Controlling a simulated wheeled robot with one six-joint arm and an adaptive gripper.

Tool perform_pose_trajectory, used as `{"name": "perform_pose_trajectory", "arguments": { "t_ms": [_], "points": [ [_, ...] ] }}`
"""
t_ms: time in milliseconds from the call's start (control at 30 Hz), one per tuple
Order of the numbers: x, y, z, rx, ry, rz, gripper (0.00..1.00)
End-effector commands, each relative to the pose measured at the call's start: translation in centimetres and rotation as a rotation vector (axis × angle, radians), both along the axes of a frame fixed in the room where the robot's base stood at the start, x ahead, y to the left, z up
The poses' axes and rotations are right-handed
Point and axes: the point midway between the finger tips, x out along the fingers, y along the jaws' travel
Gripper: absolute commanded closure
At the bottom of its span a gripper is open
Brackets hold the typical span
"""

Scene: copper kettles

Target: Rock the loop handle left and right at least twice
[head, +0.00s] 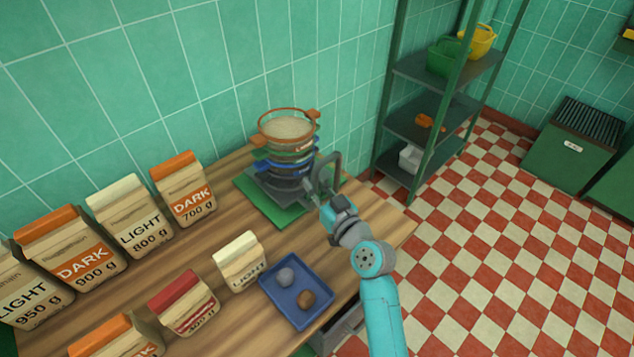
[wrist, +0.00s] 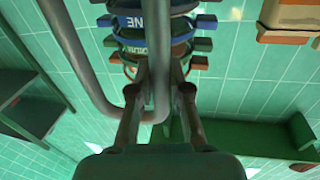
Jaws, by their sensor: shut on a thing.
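The grey loop handle (head: 334,162) stands at the right side of a stack of round sieves (head: 290,167). The top sieve has a copper-coloured rim with side lugs and holds pale grains. In the wrist view the loop handle (wrist: 75,55) is a bent grey tube, and one limb runs between the fingers. My gripper (head: 318,192) reaches the handle from the front right. In the wrist view my gripper (wrist: 161,75) is shut on that limb, with the sieve rings beyond it. The handle's lower mounting is hidden behind my gripper.
The stack stands on a green base (head: 262,205) on the wooden counter (head: 228,212). A blue tray (head: 276,300) with two small lumps and a LIGHT bag (head: 240,262) are in front. Other bags stand left. A green shelf rack (head: 410,105) is right of the counter.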

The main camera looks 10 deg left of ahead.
Motion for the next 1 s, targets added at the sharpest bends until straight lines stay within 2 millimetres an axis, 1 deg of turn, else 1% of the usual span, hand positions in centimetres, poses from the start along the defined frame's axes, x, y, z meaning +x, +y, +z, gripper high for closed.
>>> {"name": "perform_pose_trajectory", "arguments": {
  "t_ms": [100, 300, 700, 733, 767, 800, 833, 1000],
  "points": [
    [-0.7, 0.6, -0.4, -0.049, -0.062, 0.002, 1.00],
    [-1.4, 1.1, -0.8, -0.109, -0.138, 0.001, 1.00],
    [-1.5, 1.1, -0.9, -0.122, -0.157, -0.001, 1.00],
    [-1.5, 1.1, -0.9, -0.122, -0.157, -0.001, 0.76],
    [-1.5, 1.1, -0.9, -0.122, -0.157, -0.001, 0.68],
    [-1.5, 1.1, -0.9, -0.123, -0.156, -0.001, 0.58],
    [-1.5, 1.1, -0.9, -0.123, -0.156, -0.001, 0.57],
    [-1.5, 1.1, -0.9, -0.122, -0.156, -0.001, 0.57]
  ]
}}
